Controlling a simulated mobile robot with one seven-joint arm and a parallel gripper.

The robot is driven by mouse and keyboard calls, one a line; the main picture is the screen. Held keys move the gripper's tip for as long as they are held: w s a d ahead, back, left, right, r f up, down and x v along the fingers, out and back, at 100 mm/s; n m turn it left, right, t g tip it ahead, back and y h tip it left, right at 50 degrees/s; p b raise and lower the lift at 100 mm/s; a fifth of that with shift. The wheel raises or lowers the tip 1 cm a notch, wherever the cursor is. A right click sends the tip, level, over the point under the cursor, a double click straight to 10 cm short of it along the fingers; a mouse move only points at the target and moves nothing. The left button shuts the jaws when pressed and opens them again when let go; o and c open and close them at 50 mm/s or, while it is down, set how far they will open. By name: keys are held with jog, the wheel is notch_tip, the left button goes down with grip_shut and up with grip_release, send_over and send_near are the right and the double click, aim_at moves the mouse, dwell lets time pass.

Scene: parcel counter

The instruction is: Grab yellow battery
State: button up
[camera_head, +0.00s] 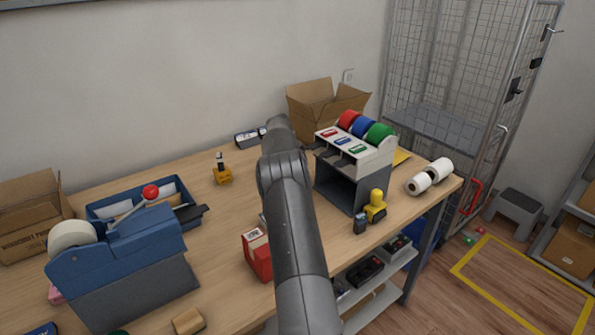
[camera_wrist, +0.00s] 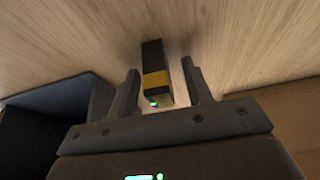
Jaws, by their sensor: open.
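The battery (camera_wrist: 154,78) is a black block with a yellow band and a small green light. It shows in the wrist view against the wooden tabletop, between the two fingers of my gripper (camera_wrist: 160,68). My gripper is open; a gap shows on each side of the battery, and it holds nothing. Whether the fingertips reach down beside the battery or stay above it, I cannot tell. In the head view my arm covers the middle of the table, and I cannot make out this battery or the fingertips clearly.
A grey dispenser (camera_head: 338,187) with coloured rolls stands beside my arm. A cardboard box (camera_head: 312,108) is behind it. A yellow-and-black item (camera_head: 222,174) and a yellow item (camera_head: 376,207) stand on the table (camera_head: 200,212). A red box (camera_head: 256,255) is beside my arm.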

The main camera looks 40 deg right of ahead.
jog(key=shift+f, duration=0.1)
jog(key=shift+c, duration=0.3)
grip_shut()
